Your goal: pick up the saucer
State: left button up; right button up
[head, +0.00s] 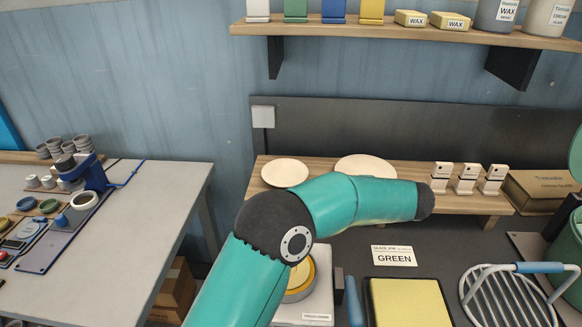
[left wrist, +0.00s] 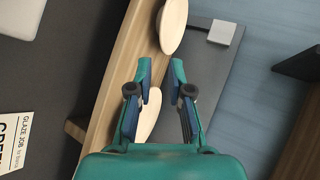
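Two cream, round, flat dishes lie on the wooden bench (head: 400,199) by the wall: a left one (head: 285,172) and a right one (head: 365,162), partly hidden by my left arm. I cannot tell which is the saucer. In the left wrist view, the left dish (left wrist: 172,25) is at the top, ahead of the fingertips, and the right dish (left wrist: 149,112) shows between the fingers. My left gripper (left wrist: 160,66) is open, with its fingers apart; whether it touches the right dish is unclear. Its fingers are hidden in the head view. My right gripper is in neither view.
A GREEN card (head: 394,256), a yellow pad (head: 408,302) and a wire rack (head: 508,298) lie in front. A shelf (head: 400,33) hangs above.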

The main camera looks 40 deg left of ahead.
pick_arm(q)
jog(key=p, duration=0.3)
send_near(297, 183)
jog(key=x, duration=0.5)
jog(key=shift+s+a+f, duration=0.15)
jog(key=shift+s+a, duration=0.05)
jog(key=shift+a, duration=0.05)
jog(key=shift+w+a+f+p, duration=0.2)
jog(key=shift+a+p, duration=0.15)
jog(key=shift+p, duration=0.05)
jog(key=p+x, duration=0.2)
jog(key=x, duration=0.1)
jog(key=shift+w+a+f, duration=0.15)
jog(key=shift+w+f, duration=0.05)
jog(key=shift+w, duration=0.05)
jog(key=shift+w+a+f, duration=0.1)
jog(key=shift+a+f, duration=0.15)
jog(key=shift+a, duration=0.05)
grip_shut()
